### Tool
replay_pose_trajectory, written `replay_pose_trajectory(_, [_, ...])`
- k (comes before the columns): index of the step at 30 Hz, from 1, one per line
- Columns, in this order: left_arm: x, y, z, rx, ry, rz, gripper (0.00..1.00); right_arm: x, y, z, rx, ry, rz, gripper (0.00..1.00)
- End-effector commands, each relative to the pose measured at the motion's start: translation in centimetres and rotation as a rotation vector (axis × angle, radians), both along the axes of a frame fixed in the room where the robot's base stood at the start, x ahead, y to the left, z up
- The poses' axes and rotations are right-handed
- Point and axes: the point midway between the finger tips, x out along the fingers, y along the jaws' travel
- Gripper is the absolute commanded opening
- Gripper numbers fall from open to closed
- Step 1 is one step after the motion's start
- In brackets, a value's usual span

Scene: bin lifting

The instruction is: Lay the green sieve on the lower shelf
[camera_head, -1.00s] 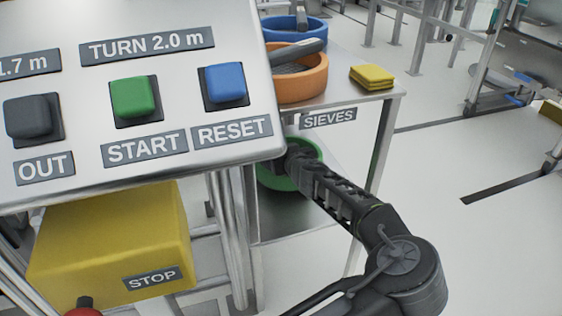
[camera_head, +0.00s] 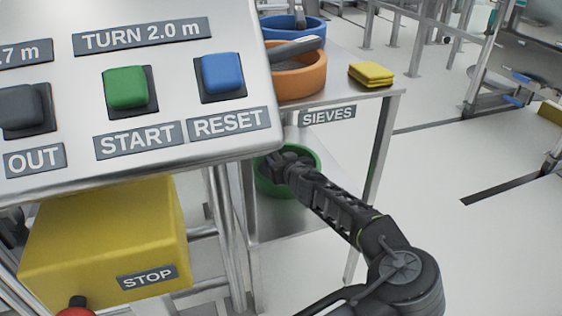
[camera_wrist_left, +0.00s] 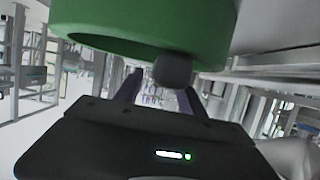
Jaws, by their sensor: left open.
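The green sieve (camera_head: 272,186) is at the lower shelf (camera_head: 290,217) under the sieve table in the head view. It looks upright and low over or on the shelf; I cannot tell if it rests fully. My left gripper (camera_head: 283,160) is over the sieve and hides part of its rim and inside. In the left wrist view the sieve's green wall (camera_wrist_left: 150,25) fills the top. A dark rounded end (camera_wrist_left: 173,70), perhaps the sieve's handle, shows between the open fingers of the gripper (camera_wrist_left: 160,84). My right gripper is out of view.
The upper shelf (camera_head: 345,98) holds an orange sieve (camera_head: 300,82), a blue sieve (camera_head: 290,27) and yellow cloths (camera_head: 371,73). A table leg (camera_head: 375,170) stands beside my arm. A control panel (camera_head: 180,150) and yellow STOP box (camera_head: 105,240) are at left. Floor at right is clear.

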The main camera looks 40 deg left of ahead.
Motion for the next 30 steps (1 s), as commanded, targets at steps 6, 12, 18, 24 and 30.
replay_pose_trajectory(6, [-0.7, -1.3, 0.8, 0.000, -0.001, -0.002, 0.47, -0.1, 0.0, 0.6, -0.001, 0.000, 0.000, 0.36])
replay_pose_trajectory(12, [-2.6, -4.1, 2.2, 0.000, -0.001, -0.003, 0.47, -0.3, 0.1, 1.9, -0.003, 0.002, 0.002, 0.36])
replay_pose_trajectory(18, [-4.9, -7.2, 3.6, 0.000, -0.001, -0.002, 0.47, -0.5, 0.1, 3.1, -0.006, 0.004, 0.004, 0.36])
replay_pose_trajectory(24, [-6.2, -9.0, 4.2, 0.001, -0.001, 0.000, 0.47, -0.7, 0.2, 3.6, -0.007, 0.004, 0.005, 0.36])
replay_pose_trajectory(30, [-6.4, -9.3, 4.1, 0.001, 0.000, 0.001, 0.47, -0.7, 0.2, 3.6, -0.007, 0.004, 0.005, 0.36])
